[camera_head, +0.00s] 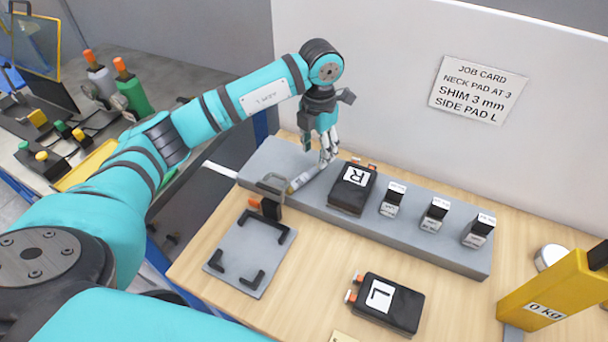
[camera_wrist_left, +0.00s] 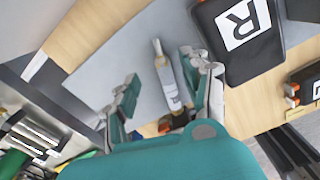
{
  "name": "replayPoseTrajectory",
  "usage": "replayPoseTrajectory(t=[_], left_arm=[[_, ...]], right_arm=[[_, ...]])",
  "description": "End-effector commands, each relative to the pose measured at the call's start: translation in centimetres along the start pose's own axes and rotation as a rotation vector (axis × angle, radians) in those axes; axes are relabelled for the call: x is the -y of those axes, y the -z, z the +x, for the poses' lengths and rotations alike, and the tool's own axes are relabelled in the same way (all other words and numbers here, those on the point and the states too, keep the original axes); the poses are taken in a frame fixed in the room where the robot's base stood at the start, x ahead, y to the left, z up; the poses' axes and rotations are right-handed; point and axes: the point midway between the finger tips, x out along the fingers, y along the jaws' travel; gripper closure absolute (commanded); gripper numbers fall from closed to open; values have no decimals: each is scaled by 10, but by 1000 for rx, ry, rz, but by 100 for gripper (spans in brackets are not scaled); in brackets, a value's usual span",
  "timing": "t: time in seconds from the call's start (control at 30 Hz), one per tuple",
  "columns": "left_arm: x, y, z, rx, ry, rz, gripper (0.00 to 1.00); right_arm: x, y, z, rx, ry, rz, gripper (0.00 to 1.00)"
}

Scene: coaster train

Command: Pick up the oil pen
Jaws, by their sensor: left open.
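The oil pen (camera_head: 304,179) is a slim whitish pen with a tan tip. It lies on the left part of the grey raised shelf, left of the black pad marked R (camera_head: 353,188). My left gripper (camera_head: 326,160) points down beside the pen's right end, close to it. In the left wrist view the pen (camera_wrist_left: 168,82) shows in the gap between the two spread fingers of my left gripper (camera_wrist_left: 160,84), with nothing gripped. Whether a finger touches the pen I cannot tell. My right gripper is not in view.
Several small labelled blocks (camera_head: 437,215) stand on the shelf (camera_head: 330,213) right of pad R. A grey fixture plate (camera_head: 245,260) with black corners lies in front, and pad L (camera_head: 387,302) lies right of it. A yellow scale (camera_head: 553,298) stands at right. A wall rises behind.

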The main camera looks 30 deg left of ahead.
Motion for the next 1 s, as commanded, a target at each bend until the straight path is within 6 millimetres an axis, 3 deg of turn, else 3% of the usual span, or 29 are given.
replayPoseTrajectory(t=[0.13,0.3,0.57,0.93,1.0], left_arm=[[3,6,20,-7,1,1,53],[3,5,42,-2,0,-1,53],[2,5,46,0,0,0,53],[2,5,46,0,0,0,99],[2,5,46,0,0,0,100]], right_arm=[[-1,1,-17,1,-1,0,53],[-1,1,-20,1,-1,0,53],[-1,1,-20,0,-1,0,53],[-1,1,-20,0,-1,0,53],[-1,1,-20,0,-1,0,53]])
